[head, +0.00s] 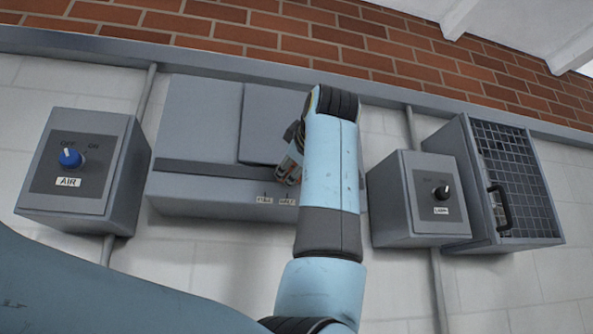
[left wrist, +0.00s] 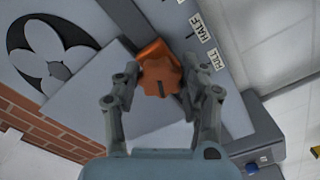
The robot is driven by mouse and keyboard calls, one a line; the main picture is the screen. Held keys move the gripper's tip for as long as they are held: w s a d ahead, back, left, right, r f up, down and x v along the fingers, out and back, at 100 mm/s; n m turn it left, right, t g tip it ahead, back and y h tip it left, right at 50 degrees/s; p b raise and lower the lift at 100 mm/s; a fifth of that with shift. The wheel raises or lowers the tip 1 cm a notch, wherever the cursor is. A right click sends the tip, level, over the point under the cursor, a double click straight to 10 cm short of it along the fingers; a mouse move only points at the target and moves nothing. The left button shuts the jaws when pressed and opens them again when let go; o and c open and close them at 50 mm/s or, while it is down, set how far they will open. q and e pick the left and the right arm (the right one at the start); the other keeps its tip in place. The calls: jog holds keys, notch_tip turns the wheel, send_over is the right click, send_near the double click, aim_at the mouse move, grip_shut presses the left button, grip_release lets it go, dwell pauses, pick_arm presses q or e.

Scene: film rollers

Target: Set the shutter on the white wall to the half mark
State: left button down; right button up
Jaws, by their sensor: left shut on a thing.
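The grey shutter box (head: 195,110) hangs on the white wall, with a raised grey panel (head: 268,122) on its front. FULL (head: 265,199) and HALF (head: 287,201) labels sit on its lower edge. In the left wrist view an orange lobed knob (left wrist: 160,68) lies between the fingers of my left gripper (left wrist: 163,82), which is shut on it. The HALF label (left wrist: 202,40) and FULL label (left wrist: 213,59) are beside the knob. I cannot tell which mark it lines up with. In the head view my left forearm hides the knob and most of the gripper.
A box marked AIR with a blue OFF/ON knob (head: 70,157) is at left. A box with a black knob (head: 441,192) and a mesh-fronted cabinet (head: 515,180) with a black handle are at right. Red brick (head: 300,45) runs above.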

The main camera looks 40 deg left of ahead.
aim_at(277, 130)
pick_arm(q)
jog(key=shift+w+d+f, duration=0.1)
jog(key=shift+w+d, duration=0.25)
jog(key=shift+w, duration=0.05)
jog(key=c, duration=1)
grip_release()
jog(key=shift+s+a, duration=0.25)
jog(key=shift+s, duration=0.05)
jog(key=shift+o, duration=1)
jog(key=shift+s+a, duration=0.15)
jog(key=shift+s, duration=0.1)
jog(key=shift+o, duration=0.5)
notch_tip(277, 130, up, 10)
jog(key=shift+w, duration=0.3)
pick_arm(e)
jog(key=shift+d, duration=0.3)
pick_arm(q)
jog(key=shift+d, duration=0.2)
